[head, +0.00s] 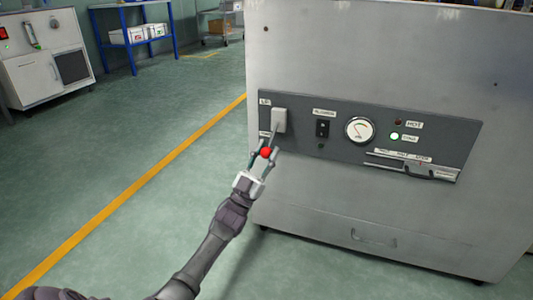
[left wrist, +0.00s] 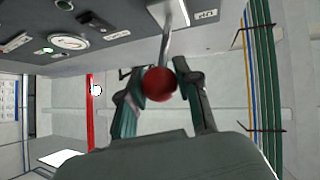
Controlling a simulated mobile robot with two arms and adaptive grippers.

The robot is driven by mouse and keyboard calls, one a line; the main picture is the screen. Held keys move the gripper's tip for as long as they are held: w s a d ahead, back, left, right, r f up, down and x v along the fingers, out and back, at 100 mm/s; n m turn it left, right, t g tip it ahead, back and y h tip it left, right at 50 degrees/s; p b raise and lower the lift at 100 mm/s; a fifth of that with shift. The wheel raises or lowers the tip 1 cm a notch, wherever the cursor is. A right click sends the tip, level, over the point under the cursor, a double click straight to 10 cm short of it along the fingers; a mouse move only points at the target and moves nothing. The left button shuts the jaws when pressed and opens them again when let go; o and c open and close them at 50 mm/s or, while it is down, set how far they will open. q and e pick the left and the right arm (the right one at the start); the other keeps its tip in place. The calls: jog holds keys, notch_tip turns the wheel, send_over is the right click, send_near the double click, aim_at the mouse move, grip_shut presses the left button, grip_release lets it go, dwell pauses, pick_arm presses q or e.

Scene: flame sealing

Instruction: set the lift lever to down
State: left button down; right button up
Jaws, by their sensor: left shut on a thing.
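The lift lever's red ball knob (head: 266,153) is at the left end of the dark control panel, below its pale housing (head: 279,119). The lever's thin shaft runs down from the housing to the knob. My left gripper (head: 264,156) is closed around the red knob, coming from below. In the left wrist view the red knob (left wrist: 160,84) sits between the two fingers, and the metal shaft (left wrist: 166,42) leads from it to the housing. The label near the lever is too small to read fully. My right gripper is not in view.
The panel (head: 340,146) also carries a black blower switch (head: 322,128), a round gauge (head: 360,130), a lit green lamp (head: 394,136) and a slider scale (head: 412,165). The big grey cabinet (head: 380,50) stands behind. Open green floor (head: 150,125) lies to the left.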

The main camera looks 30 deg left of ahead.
pick_arm(q)
jog(key=c, duration=0.8)
grip_release()
jog(key=shift+f, duration=0.1)
jog(key=v, duration=1.2)
